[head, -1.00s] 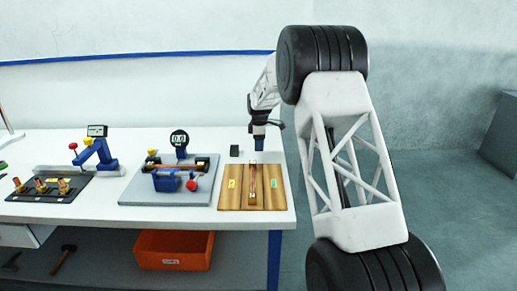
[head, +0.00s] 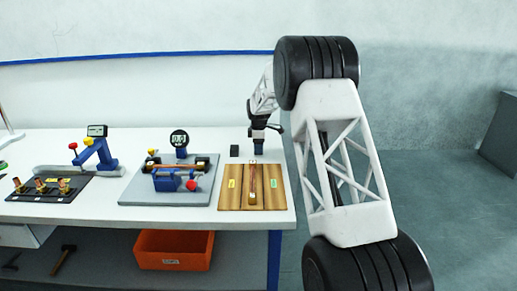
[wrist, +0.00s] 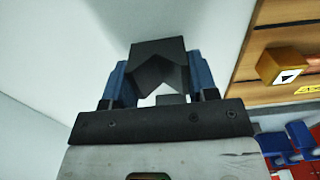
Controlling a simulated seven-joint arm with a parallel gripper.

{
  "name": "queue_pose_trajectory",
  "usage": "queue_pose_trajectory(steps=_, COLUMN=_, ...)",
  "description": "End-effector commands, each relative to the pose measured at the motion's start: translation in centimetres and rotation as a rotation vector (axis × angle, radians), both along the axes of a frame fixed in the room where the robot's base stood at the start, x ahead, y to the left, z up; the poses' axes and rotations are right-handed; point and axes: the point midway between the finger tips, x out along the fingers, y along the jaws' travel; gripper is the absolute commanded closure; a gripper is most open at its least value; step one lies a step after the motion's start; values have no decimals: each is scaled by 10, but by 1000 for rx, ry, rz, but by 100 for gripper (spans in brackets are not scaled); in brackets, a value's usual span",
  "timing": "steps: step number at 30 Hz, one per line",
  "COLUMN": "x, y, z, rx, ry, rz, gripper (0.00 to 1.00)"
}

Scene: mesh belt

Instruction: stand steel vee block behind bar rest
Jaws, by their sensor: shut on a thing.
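My gripper (head: 258,152) is over the right end of the white bench, behind the wooden board. In the wrist view its two blue fingers (wrist: 163,85) are shut on the steel vee block (wrist: 157,50), a dark grey block with a V notch. In the head view the held block is too small to make out clearly, and whether it touches the bench I cannot tell.
The wooden board (head: 229,200) has yellow and green labels. A separate small dark block (head: 234,150) stands left of my gripper. A grey plate (head: 140,190) with a blue fixture and gauge (head: 180,138) is further left. The bench's right edge is close.

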Motion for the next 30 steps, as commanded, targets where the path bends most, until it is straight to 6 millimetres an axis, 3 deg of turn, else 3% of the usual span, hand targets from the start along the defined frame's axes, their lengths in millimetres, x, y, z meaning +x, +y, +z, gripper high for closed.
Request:
queue_pose_trajectory(steps=17, x=0, y=0, z=-11, rx=0, ry=-1, rz=0, gripper=86)
queue_pose_trajectory(steps=18, x=0, y=0, z=-12, rx=0, ry=0, rz=0, gripper=45)
queue_pose_trajectory(steps=21, x=0, y=0, z=-12, rx=0, ry=0, rz=0, gripper=30)
queue_pose_trajectory(steps=23, x=0, y=0, z=-12, rx=0, ry=0, rz=0, gripper=21)
queue_pose_trajectory(steps=30, x=0, y=0, z=-12, rx=0, ry=0, rz=0, gripper=21)
